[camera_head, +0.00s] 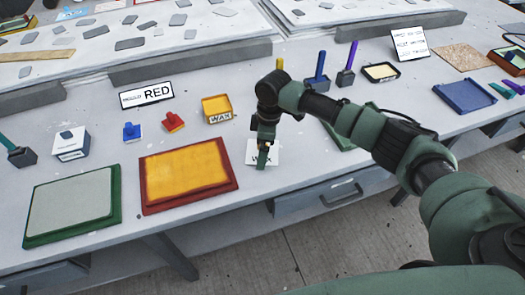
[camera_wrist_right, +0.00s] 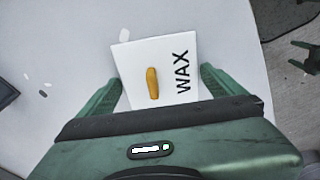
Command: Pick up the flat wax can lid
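The flat wax can lid (camera_head: 275,154) is a white square plate lying on the table near its front edge. In the right wrist view the lid (camera_wrist_right: 133,62) shows black "WAX" lettering and a raised-looking orange-yellow strip in its middle. My right gripper (camera_head: 262,164) points down over the lid and hides part of it in the head view. In the right wrist view its two green fingers (camera_wrist_right: 160,80) are apart, one on each side of the lid. I cannot tell whether they touch it.
A yellow wax can (camera_head: 217,110) stands behind and left of the lid. A red-framed mould (camera_head: 146,206) lies just left, and a green-framed mould (camera_head: 34,240) further left. Red (camera_head: 173,122) and blue (camera_head: 132,132) small tools stand behind. A green-edged item (camera_head: 342,140) is partly hidden by my arm.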

